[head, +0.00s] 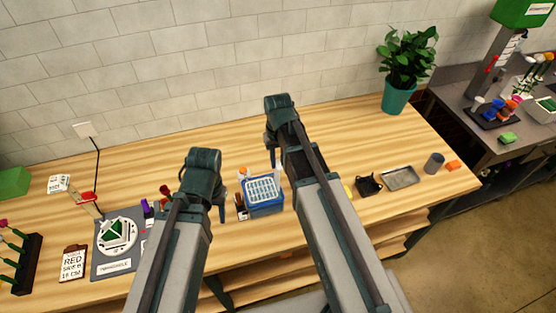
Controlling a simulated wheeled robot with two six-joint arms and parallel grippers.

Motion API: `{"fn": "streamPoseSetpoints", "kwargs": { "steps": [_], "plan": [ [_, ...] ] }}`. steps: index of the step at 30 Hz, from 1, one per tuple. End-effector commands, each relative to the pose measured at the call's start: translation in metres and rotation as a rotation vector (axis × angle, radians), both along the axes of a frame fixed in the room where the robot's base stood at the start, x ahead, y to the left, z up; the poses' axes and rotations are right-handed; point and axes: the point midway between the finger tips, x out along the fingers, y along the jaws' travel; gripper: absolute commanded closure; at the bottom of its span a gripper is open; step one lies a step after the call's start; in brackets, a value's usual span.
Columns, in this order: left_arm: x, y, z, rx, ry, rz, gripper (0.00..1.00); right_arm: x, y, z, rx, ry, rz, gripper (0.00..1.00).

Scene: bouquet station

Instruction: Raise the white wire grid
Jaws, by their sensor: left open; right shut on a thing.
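The white wire grid (262,187) lies over the top of a blue crate (266,209) near the middle of the table's front part. It looks about level, at the crate's rim; any gap below it is too small to tell. My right gripper (275,170) points down at the grid's back right edge and is shut on it; the contact itself is small and partly hidden by my arm. My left gripper (221,217) is open and empty, left of the crate and apart from the grid.
Small bottles (241,203) stand close to the crate's left side. A grey mat (105,267) with a round white dial and green piece lies left. A black holder (369,184), a metal tray (401,176) and a grey cup (434,163) stand right.

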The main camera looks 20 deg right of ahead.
Motion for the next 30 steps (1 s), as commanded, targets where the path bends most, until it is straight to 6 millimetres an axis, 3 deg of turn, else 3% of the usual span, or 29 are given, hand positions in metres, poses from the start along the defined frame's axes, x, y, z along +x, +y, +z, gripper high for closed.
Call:
{"fn": "streamPoseSetpoints", "kwargs": {
  "steps": [1, 2, 7, 20, 30],
  "plan": [
    [0.000, 0.000, 0.001, 0.000, 0.000, 0.000, 0.50, 0.001, 0.000, 0.001, -0.001, -0.003, 0.000, 1.00],
    [0.000, 0.000, 0.001, 0.000, 0.000, 0.000, 0.50, 0.001, 0.000, 0.001, -0.001, -0.003, 0.000, 0.73],
    [0.000, 0.000, 0.000, 0.000, 0.000, 0.000, 0.50, 0.001, 0.000, 0.000, 0.000, -0.002, 0.000, 0.45],
    [0.000, 0.000, 0.005, 0.000, 0.000, 0.000, 0.50, 0.000, 0.000, 0.005, 0.000, -0.001, 0.000, 0.45],
    [0.000, 0.000, 0.042, 0.000, 0.001, -0.002, 0.50, 0.000, 0.000, 0.042, 0.000, -0.001, 0.000, 0.45]
  ]
}}
